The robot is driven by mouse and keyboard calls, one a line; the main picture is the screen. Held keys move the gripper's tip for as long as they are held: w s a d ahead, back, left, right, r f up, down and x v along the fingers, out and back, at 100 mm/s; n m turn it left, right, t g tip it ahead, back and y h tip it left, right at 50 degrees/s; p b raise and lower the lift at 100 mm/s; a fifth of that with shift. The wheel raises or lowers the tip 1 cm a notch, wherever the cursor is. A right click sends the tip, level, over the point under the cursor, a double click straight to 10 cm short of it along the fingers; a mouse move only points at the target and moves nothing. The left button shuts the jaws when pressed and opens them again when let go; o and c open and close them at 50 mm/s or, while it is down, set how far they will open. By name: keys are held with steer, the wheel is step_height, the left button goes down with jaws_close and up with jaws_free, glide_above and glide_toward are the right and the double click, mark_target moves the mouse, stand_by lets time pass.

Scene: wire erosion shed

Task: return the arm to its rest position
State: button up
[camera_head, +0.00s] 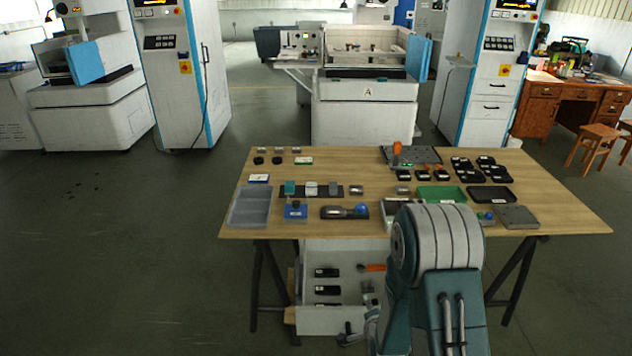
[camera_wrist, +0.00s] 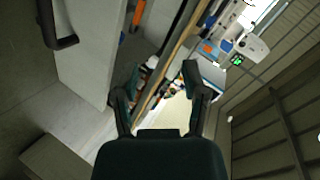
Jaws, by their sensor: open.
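My arm (camera_head: 440,260) rises at the bottom right of the head view, in front of the near edge of the wooden table (camera_head: 300,225). Its large grey and teal joint hides part of the table's front. In the wrist view my gripper (camera_wrist: 157,88) has its two dark fingers spread apart, with nothing between them. The wrist view is strongly tilted. The gripper seems low, near the table's front side; its exact distance from the table cannot be told.
The table carries a grey tray (camera_head: 233,208), a green tray (camera_head: 462,193) and several small parts. A white cabinet (camera_head: 330,322) stands under it. Machines stand behind; a wooden desk (camera_head: 545,105) is at right. Floor at left is clear.

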steer(key=s+r+n+g, duration=0.2)
steer(key=s+r+n, duration=0.1)
steer(key=r, duration=0.7)
steer(key=s+r+n+g, duration=0.1)
steer(key=s+r+n, duration=0.3)
steer(key=r, duration=0.7)
steer(key=s+r+n+g, duration=0.2)
steer(key=s+r, duration=0.3)
steer(key=s, duration=0.5)
steer(key=s+r+n+g, duration=0.2)
steer(key=s+r+n, duration=0.2)
steer(key=s, duration=0.6)
steer(key=shift+s+d+r, duration=0.3)
steer(key=shift+d+r, duration=0.1)
steer(key=shift+r, duration=0.1)
steer(key=shift+w, duration=0.15)
